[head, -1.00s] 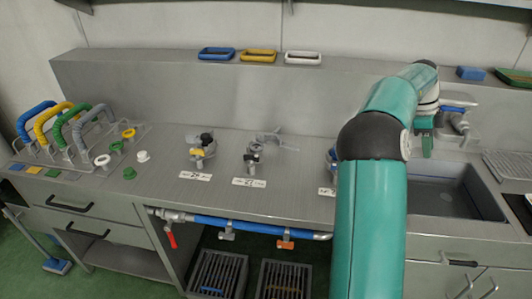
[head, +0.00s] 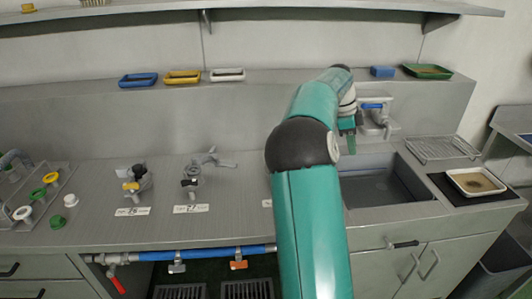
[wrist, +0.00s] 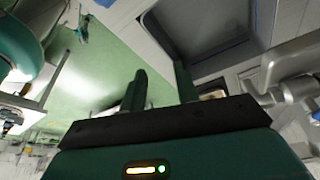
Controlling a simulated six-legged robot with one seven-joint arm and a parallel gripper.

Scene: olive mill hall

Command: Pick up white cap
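The white cap (head: 71,200) is small and stands on the steel counter at the left in the head view, beside a green cap (head: 57,222). A white ring-shaped piece (head: 22,213) lies just left of it. My gripper (head: 348,141) is far to the right of the cap, above the sink edge near the tap. In the wrist view my gripper (wrist: 160,88) has its two fingers apart with nothing between them. The white cap does not show in the wrist view.
The sink (head: 385,186) is at the right, with a tap (head: 376,118) behind it and a wire rack (head: 442,148) beside it. Two valve fittings (head: 134,184) (head: 192,180) stand on the counter between the cap and my arm. Trays (head: 182,77) line the back ledge.

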